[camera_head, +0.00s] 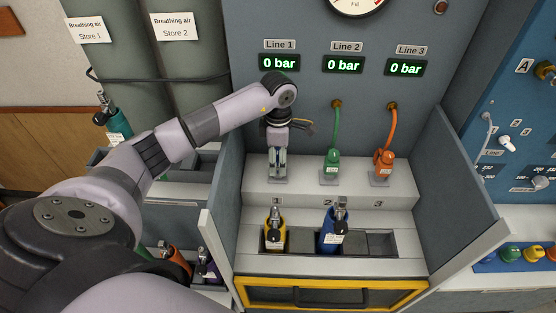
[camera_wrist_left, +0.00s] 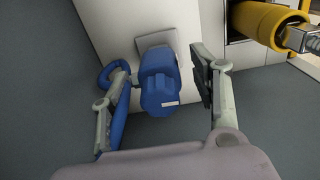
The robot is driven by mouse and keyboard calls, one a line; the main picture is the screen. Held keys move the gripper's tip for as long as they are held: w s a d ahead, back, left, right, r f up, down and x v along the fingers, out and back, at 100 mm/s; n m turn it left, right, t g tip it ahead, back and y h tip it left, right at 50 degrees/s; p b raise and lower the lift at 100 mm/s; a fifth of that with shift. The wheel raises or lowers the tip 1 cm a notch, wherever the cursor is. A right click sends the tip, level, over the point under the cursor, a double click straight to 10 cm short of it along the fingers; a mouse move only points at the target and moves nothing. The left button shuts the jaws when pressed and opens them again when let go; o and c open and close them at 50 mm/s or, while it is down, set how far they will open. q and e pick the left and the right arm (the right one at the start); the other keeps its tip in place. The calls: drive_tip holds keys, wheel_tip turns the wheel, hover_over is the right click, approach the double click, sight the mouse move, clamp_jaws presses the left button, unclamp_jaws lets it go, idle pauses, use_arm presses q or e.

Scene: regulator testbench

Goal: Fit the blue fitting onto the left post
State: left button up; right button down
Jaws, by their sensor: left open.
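In the left wrist view the blue fitting (camera_wrist_left: 158,82) is at a pale square plate (camera_wrist_left: 158,42) on the light ledge, with its blue hose (camera_wrist_left: 112,72) looping at the left. My left gripper (camera_wrist_left: 163,82) is open with one finger on each side of the fitting; a gap shows at the right finger. In the head view my left gripper (camera_head: 278,168) is over the ledge below Line 1 and hides the fitting. The yellow bottle (camera_head: 274,238), with a metal valve on top, stands in slot 1 below it. The post under the fitting is hidden. My right gripper is not in view.
A green fitting (camera_head: 332,163) and an orange fitting (camera_head: 384,162) stand on the ledge to the right, with hoses rising to the panel. A blue bottle (camera_head: 332,232) stands in slot 2; slot 3 (camera_head: 382,243) is empty. Side walls (camera_head: 455,185) bound the bench.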

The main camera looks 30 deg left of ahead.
use_arm(q)
wheel_tip(320, 180, up, 11)
drive_tip(key=shift+f, duration=0.2)
idle(0.4)
